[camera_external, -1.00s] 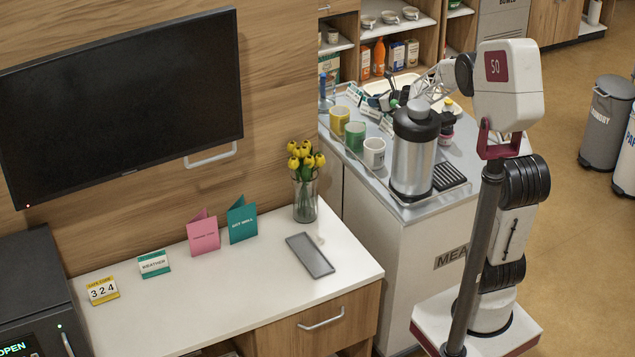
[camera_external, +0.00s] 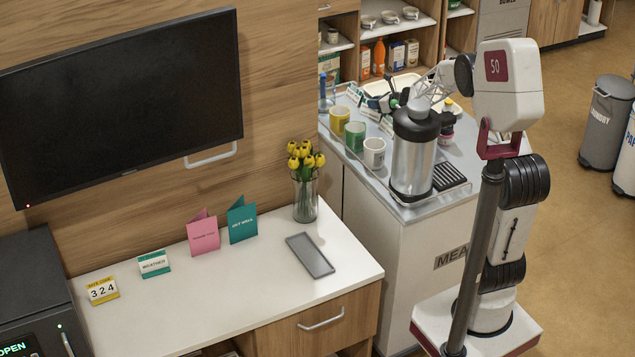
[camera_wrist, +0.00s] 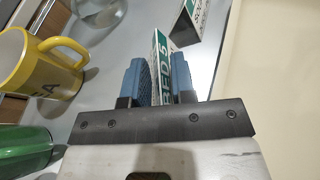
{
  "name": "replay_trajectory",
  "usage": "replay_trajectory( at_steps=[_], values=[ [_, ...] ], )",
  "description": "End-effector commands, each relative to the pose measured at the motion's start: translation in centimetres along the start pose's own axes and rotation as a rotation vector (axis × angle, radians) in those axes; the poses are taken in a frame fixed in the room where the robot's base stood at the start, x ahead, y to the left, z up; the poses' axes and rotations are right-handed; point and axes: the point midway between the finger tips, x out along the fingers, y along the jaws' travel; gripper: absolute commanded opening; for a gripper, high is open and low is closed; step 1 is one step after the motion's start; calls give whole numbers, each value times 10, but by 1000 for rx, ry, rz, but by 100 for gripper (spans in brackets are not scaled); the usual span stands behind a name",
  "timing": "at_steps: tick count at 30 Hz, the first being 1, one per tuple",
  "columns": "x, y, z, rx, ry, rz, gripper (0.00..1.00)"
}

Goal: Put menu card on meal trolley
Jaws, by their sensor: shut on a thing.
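My gripper (camera_wrist: 158,72) is shut on a white and green card (camera_wrist: 162,62) marked "BED 5", which stands on edge between the blue fingers. In the external view my gripper (camera_external: 396,101) is small, above the back part of the meal trolley (camera_external: 398,262), behind the steel urn, and the card in it is hard to make out. The trolley top also shows in the wrist view (camera_wrist: 108,72) below the card. I cannot tell whether the card touches the trolley top.
A yellow mug (camera_wrist: 42,75) and a green mug (camera_wrist: 22,150) stand left of my gripper. Another card (camera_wrist: 195,22) stands just beyond. On the trolley are a white mug (camera_external: 374,153), the urn (camera_external: 411,165) and a black drip grid (camera_external: 448,177). A pale tray (camera_external: 405,82) lies behind.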

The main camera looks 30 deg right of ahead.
Motion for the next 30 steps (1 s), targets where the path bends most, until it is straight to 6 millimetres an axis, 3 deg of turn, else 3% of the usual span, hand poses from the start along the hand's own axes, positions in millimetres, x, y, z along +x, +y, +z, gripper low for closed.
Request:
replay_trajectory(
  at_steps=[5, 6, 11, 23, 30],
  values=[
    [1, 0, -4, 1, 2, 0, 0],
    [1, 0, -4, 1, 2, 0, 28],
    [1, 0, -5, 1, 3, 1, 53],
    [-1, 0, -6, 2, 4, 1, 54],
    [-15, 0, -4, 1, 3, 0, 54]
  ],
)
